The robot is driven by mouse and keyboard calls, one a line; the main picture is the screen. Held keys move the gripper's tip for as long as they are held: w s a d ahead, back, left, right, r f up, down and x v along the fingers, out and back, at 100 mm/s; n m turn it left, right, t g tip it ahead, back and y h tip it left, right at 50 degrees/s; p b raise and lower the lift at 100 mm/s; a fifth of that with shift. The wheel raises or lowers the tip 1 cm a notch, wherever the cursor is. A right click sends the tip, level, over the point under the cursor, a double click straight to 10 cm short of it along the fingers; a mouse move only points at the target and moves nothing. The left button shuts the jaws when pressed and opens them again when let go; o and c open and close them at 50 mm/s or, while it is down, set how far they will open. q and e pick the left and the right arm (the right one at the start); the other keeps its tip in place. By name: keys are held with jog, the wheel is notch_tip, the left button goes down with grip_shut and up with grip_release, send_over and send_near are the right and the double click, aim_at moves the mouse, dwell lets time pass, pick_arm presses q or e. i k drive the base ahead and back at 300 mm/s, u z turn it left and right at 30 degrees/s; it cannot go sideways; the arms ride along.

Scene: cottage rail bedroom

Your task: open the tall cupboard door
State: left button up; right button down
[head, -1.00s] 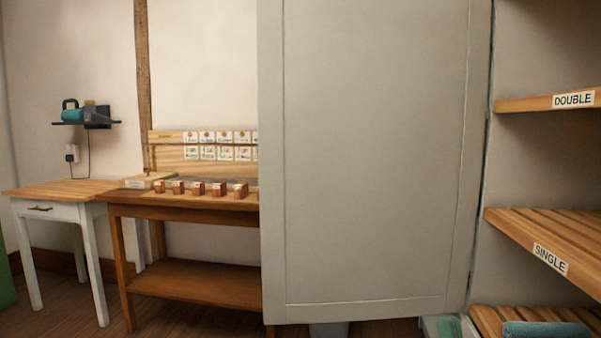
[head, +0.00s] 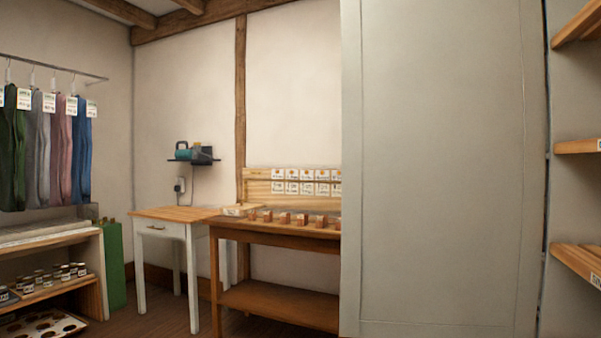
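The tall cupboard door (head: 440,170) is a large pale grey panel with a raised border. It stands swung out on the right side of the head view, hinged along its right edge beside the cupboard's shelves. Wooden slatted shelves (head: 575,147) show to the right of it, inside the cupboard. No handle shows on the face I see. Neither of my grippers is in view.
A wooden bench (head: 285,306) with several small blocks stands behind the door's free edge. A white-legged table (head: 172,213) is left of it. A clothes rail (head: 60,69) with hanging garments and a low shelf unit (head: 50,238) stand at far left.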

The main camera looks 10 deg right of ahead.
aim_at(443, 118)
jog(key=u, duration=0.5)
jog(key=i, duration=1.95)
jog(key=z, duration=0.95)
